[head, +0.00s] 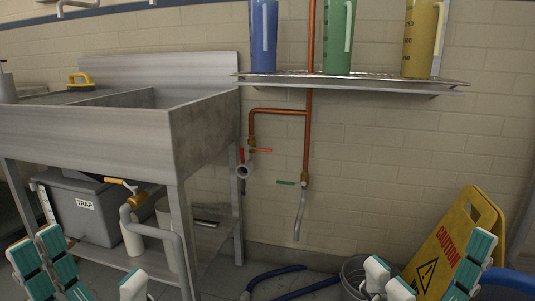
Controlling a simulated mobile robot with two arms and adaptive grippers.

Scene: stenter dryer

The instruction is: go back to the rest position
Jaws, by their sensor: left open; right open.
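My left gripper (92,268) is at the bottom left, in front of the steel sink's lower part. Its teal-padded fingers are apart with nothing seen between them. My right gripper (424,272) is at the bottom right, in front of the yellow caution sign. Its fingers are also apart and hold nothing that I can see. Both grippers are cut off by the bottom edge of the picture.
A steel sink (95,135) stands at left, with a grey trap box (100,212) beneath. A shelf (350,83) with blue, green and yellow jugs hangs above copper pipes (309,135). A metal bucket (352,274), blue hose (275,275) and caution sign (450,235) stand low.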

